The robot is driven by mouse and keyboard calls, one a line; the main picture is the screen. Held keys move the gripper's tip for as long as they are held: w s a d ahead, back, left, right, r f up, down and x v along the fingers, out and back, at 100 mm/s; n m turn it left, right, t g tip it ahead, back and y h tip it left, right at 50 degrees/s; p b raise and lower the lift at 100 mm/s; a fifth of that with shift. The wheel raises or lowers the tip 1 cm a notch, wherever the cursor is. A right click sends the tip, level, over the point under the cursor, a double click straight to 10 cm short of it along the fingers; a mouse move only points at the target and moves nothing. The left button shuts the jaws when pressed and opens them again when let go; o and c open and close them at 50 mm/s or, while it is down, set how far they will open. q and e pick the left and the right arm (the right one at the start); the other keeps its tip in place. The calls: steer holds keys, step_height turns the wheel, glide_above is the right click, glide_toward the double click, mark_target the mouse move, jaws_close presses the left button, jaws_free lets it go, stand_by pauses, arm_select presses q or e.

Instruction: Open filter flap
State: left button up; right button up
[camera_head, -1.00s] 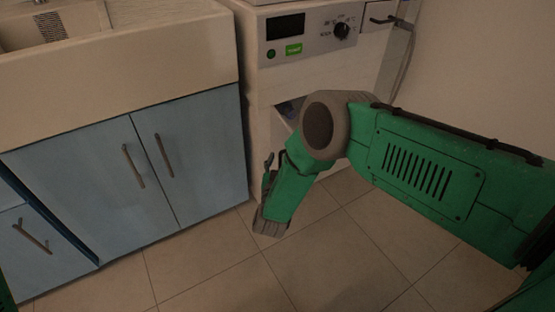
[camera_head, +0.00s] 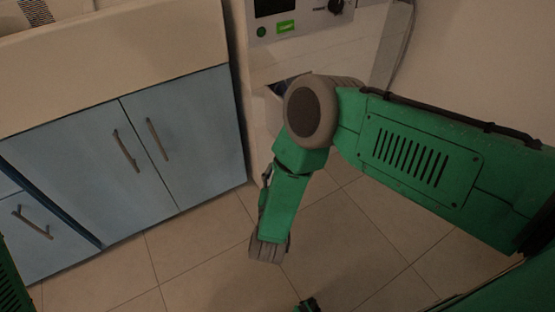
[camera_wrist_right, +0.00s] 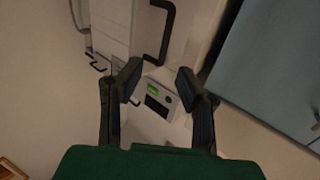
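The white machine (camera_head: 285,55) stands behind my right arm, which hides much of its front. Its display and green label also show in the right wrist view (camera_wrist_right: 160,100). A dark opening (camera_head: 277,88) shows partly beside my elbow; I cannot tell whether it belongs to the filter flap. I cannot make out the flap clearly in either view. My right gripper (camera_wrist_right: 158,82) is open, its two dark fingers apart with nothing between them. The machine's panel lies beyond the fingertips. My left gripper is out of view.
Blue cabinet doors (camera_head: 185,135) with metal handles stand left of the machine, under a pale counter (camera_head: 120,55). A black handle (camera_wrist_right: 166,30) shows beyond my fingers in the wrist view. Tiled floor (camera_head: 215,270) is clear in front of the cabinet.

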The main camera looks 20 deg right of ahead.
steer(key=shift+s+a+r, duration=0.15)
steer(key=shift+s+a, duration=0.05)
steer(key=shift+a, duration=0.8)
steer(key=shift+c, duration=0.8)
steer(key=shift+w, duration=0.1)
jaws_close()
steer(key=d+f+m+t+y+p, duration=0.1)
steer(key=d+f+m+y+p, duration=0.15)
steer(key=d+m+y, duration=0.85)
arm_select(q)
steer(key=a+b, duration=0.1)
steer(key=b, duration=0.1)
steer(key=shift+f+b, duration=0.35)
steer(key=shift+b, duration=0.05)
arm_select(e)
steer(key=w+a+n+y, duration=0.2)
steer(key=w+n+y, duration=0.1)
steer(key=w, duration=0.5)
steer(key=shift+w+a+r+y, duration=0.15)
steer(key=shift+a+r+y, duration=0.05)
steer(key=shift+r+y, duration=0.2)
